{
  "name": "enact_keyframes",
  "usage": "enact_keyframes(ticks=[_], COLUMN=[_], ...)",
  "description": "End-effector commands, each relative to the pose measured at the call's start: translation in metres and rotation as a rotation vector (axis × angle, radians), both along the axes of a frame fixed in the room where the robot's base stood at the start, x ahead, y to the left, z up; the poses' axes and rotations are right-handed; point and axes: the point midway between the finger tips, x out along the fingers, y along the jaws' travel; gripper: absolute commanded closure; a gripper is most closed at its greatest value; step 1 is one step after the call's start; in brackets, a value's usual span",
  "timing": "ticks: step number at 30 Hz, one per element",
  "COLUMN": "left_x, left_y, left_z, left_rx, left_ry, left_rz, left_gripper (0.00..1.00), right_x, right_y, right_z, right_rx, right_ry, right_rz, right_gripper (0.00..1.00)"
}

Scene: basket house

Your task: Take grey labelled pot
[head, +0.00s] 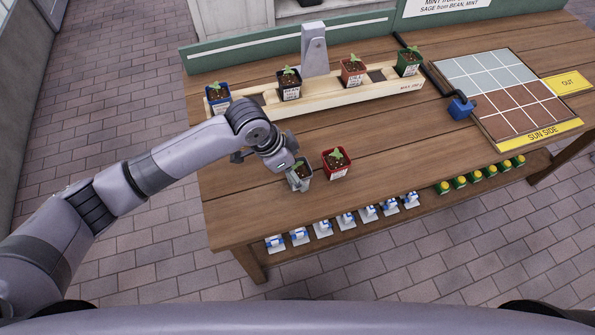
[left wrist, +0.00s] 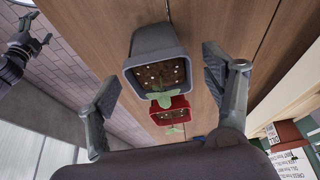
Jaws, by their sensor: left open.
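The grey pot (head: 299,178) holds dark soil and a small green seedling. It stands on the wooden table (head: 240,215), near its front left part. My left gripper (head: 288,168) is over and beside it in the head view. In the left wrist view the grey pot (left wrist: 155,45) lies between the two spread fingers of my left gripper (left wrist: 165,88), with gaps on both sides. The gripper is open and empty. The pot's label cannot be made out.
A red pot (head: 337,172) stands close to the right of the grey pot. A wooden rack (head: 335,97) behind holds several labelled pots. A gridded tray (head: 500,88) and a blue block (head: 461,108) are at the right.

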Motion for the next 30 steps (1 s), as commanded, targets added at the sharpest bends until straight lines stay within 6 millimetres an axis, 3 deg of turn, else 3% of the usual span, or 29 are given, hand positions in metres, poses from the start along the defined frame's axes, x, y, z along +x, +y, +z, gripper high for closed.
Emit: enact_keyframes(ticks=[4,12,30], left_x=[0.002,0.003,0.003], left_y=[-0.006,-0.007,-0.007], left_z=[-0.015,-0.018,-0.018], left_rx=[-0.001,-0.001,-0.001], left_ry=[0.002,-0.001,-0.001], left_rz=[0.001,0.001,0.001], left_gripper=[0.26,0.26,0.66], right_x=[0.001,0.001,0.002], right_y=[0.0,0.0,0.0], right_z=[0.003,0.003,0.003], right_rx=[0.0,0.001,0.0], right_ry=[-0.002,-0.003,-0.003], right_rz=[0.0,-0.001,-0.001], right_gripper=[0.31,0.31,0.31])
